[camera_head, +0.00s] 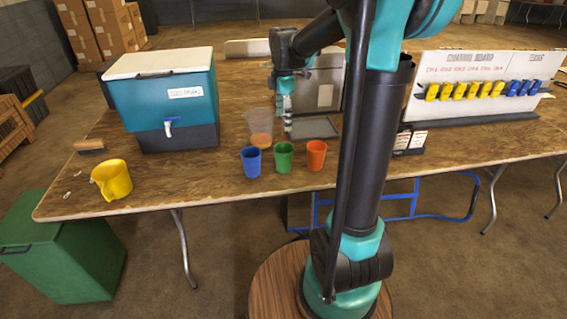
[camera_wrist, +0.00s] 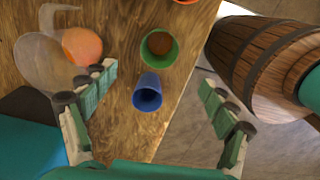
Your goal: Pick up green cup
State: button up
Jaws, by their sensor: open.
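The green cup (camera_head: 284,157) stands upright on the wooden table, between a blue cup (camera_head: 251,161) and an orange cup (camera_head: 316,155). In the wrist view the green cup (camera_wrist: 159,48) is seen from above, with a brownish inside. The blue cup (camera_wrist: 148,92) is nearer to my gripper there. My gripper (camera_head: 286,120) hangs above the table behind the cups in the head view. In the wrist view my gripper (camera_wrist: 158,98) is open, its fingers spread to the left and right, with nothing held. The blue cup shows between the fingers, and the green cup lies beyond.
A clear pitcher (camera_head: 259,124) with orange contents stands behind the blue cup. A teal cooler (camera_head: 170,105) and a yellow jug (camera_head: 113,180) are to the left. The table (camera_head: 205,172) is bare left of the blue cup.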

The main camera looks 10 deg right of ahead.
aim_at(284, 157)
notch_tip(284, 157, down, 17)
jog(key=shift+r, duration=0.1)
dwell(0.6)
jog(key=shift+c, duration=0.3)
jog(key=c, duration=1.3)
